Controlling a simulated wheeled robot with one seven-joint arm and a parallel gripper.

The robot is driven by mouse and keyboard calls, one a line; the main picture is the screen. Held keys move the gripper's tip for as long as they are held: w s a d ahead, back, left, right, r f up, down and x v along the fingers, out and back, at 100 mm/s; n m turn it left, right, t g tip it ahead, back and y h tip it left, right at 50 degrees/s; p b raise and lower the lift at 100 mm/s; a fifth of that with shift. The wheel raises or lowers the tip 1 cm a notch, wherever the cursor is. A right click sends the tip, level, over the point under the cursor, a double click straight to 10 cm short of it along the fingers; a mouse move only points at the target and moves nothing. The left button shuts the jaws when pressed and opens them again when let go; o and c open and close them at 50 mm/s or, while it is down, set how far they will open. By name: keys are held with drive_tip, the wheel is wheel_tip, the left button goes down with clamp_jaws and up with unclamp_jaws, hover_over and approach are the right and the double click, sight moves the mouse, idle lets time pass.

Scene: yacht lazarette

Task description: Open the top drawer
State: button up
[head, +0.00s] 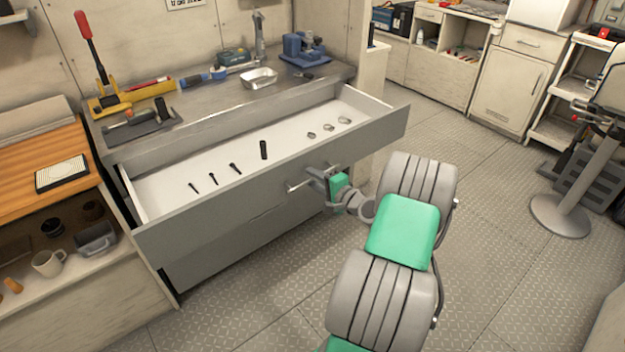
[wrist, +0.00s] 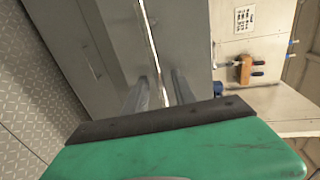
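The top drawer (head: 272,183) of the grey workbench cabinet is pulled far out, its white inside in full view. Its bar handle (head: 298,187) is on the front face, partly hidden by my gripper. My gripper (head: 314,180) is at the handle, in front of the drawer. The exact contact is hard to see. Several dark fasteners and several metal rings lie in the drawer.
The benchtop (head: 215,110) holds tools, a metal tray (head: 258,79) and a blue vise (head: 303,48). An open shelf unit (head: 75,285) stands left of the cabinet. A stand with a round base (head: 560,215) is at right. The floor in front is clear apart from my arm.

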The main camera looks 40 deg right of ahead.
drive_tip(key=s+r, duration=0.1)
drive_tip(key=s, duration=0.6)
drive_tip(key=shift+s+r, duration=0.15)
drive_tip(key=shift+r, duration=0.05)
drive_tip(key=shift+d, duration=0.1)
drive_tip(key=w+a+r+n+g+y+p, duration=0.1)
drive_tip(key=a+r+n+g+p, duration=0.2)
drive_tip(key=a, duration=0.5)
drive_tip(key=a+r+n+g+y+p, duration=0.1)
drive_tip(key=a+r+n+g, duration=0.2)
drive_tip(key=a+n, duration=0.35)
drive_tip(key=w+a+r+n+g+y+p, duration=0.1)
drive_tip(key=a+r+n+g+p, duration=0.15)
drive_tip(key=a, duration=0.75)
drive_tip(key=s+a+r+n+g+h+p, duration=0.1)
drive_tip(key=s+a+r+n+g+p, duration=0.1)
drive_tip(key=s, duration=0.5)
drive_tip(key=s+a+r+n+g+h+p, duration=0.1)
drive_tip(key=s+a+r+n+g+h, duration=0.1)
drive_tip(key=s+a+r, duration=0.4)
drive_tip(key=s+n, duration=0.1)
drive_tip(key=s, duration=0.1)
drive_tip(key=shift+s+n+h+p, duration=0.3)
drive_tip(key=shift+n+p, duration=0.1)
drive_tip(key=shift+r, duration=0.15)
